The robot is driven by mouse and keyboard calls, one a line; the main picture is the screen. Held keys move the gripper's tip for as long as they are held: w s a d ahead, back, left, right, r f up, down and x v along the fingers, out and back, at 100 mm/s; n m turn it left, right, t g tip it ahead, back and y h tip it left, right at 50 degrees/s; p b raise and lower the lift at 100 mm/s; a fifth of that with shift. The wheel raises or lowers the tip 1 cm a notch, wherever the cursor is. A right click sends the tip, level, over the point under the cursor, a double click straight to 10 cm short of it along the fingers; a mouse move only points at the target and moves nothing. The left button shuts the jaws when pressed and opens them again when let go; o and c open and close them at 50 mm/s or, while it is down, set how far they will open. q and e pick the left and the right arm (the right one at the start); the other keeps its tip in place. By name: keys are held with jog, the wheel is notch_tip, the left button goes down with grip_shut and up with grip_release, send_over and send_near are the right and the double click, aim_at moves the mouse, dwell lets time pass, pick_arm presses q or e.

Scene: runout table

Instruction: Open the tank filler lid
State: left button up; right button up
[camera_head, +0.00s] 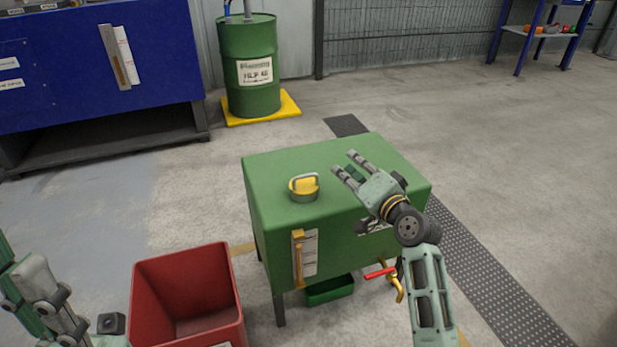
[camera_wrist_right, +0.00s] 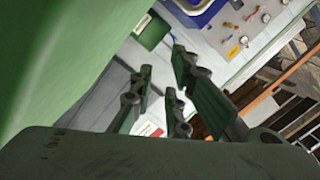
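The tank is a green box (camera_head: 270,170) on legs in the middle of the head view. Its filler lid (camera_head: 304,190) is a round yellow cap with a grey loop handle, sitting flat on the tank top and looking shut. My right gripper (camera_head: 345,163) is over the tank top, to the right of the lid and apart from it. Its fingers are spread and empty; they also show apart in the right wrist view (camera_wrist_right: 165,95). The lid cannot be made out in the wrist view. My left gripper (camera_head: 35,285) is partly cut off at the lower left, its fingertips unclear.
A red open bin (camera_head: 185,265) stands front left of the tank. A green tray (camera_head: 330,291) lies under it, near a yellow valve with a red handle (camera_head: 380,273). A green drum (camera_head: 248,60) stands on a yellow base behind. A blue cabinet (camera_head: 60,80) is at the back left.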

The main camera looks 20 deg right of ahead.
aim_at(309, 176)
jog(key=f+g+y, duration=0.1)
jog(key=g+y, duration=0.1)
jog(key=a+f+m+y, duration=0.1)
jog(key=y, duration=0.1)
jog(key=shift+w+f+g, duration=0.3)
jog(key=shift+w+g, duration=0.05)
jog(key=shift+g, duration=0.05)
jog(key=a+g+y, duration=0.1)
jog(key=s+r+y, duration=0.1)
jog(key=y, duration=0.1)
jog(key=s+a+g+y, duration=0.1)
jog(key=shift+s+a+r+g+y, duration=0.2)
jog(key=shift+a+r+g+y, duration=0.1)
jog(key=shift+a+y, duration=0.1)
jog(key=shift+s+a+r+y, duration=0.15)
jog(key=shift+s+y, duration=0.1)
jog(key=shift+y, duration=0.15)
jog(key=shift+a+g, duration=0.3)
jog(key=b+x, duration=0.3)
jog(key=x, duration=0.4)
jog(key=shift+w+a, duration=0.1)
grip_shut()
